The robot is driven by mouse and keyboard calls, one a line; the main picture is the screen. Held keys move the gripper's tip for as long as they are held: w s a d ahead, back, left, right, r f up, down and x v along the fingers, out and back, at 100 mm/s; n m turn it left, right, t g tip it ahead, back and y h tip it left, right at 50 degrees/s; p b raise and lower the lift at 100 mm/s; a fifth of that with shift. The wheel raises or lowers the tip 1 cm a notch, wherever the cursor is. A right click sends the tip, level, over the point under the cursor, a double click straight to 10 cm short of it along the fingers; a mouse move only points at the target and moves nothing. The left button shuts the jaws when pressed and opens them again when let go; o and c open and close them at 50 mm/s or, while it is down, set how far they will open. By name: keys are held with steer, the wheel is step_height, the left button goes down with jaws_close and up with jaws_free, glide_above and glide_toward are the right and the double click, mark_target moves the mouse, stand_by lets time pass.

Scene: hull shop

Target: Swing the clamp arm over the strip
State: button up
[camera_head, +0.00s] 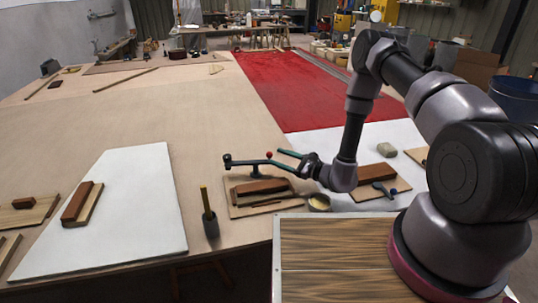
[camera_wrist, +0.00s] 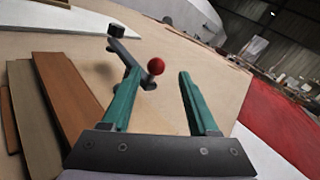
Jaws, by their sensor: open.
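The clamp arm (camera_head: 246,162) is a dark bar with a black cylinder at one end and a red ball knob (camera_head: 269,154) near the other. In the wrist view the bar (camera_wrist: 128,56) slants up and left from the red knob (camera_wrist: 155,66). The reddish-brown wooden strip (camera_head: 262,186) lies on a base board; it shows at the left of the wrist view (camera_wrist: 68,95). The bar appears off to the strip's far side. My gripper (camera_head: 274,156) is open, its teal fingers to either side of the knob. Contact cannot be told.
A similar board with a strip (camera_head: 376,173) and clamp stands to the right. A small cup (camera_head: 319,202) is near the first board, and a dark pot with a handle (camera_head: 210,225) stands left of it. The white panel (camera_head: 130,215) is further left.

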steer(key=shift+v, duration=1.45)
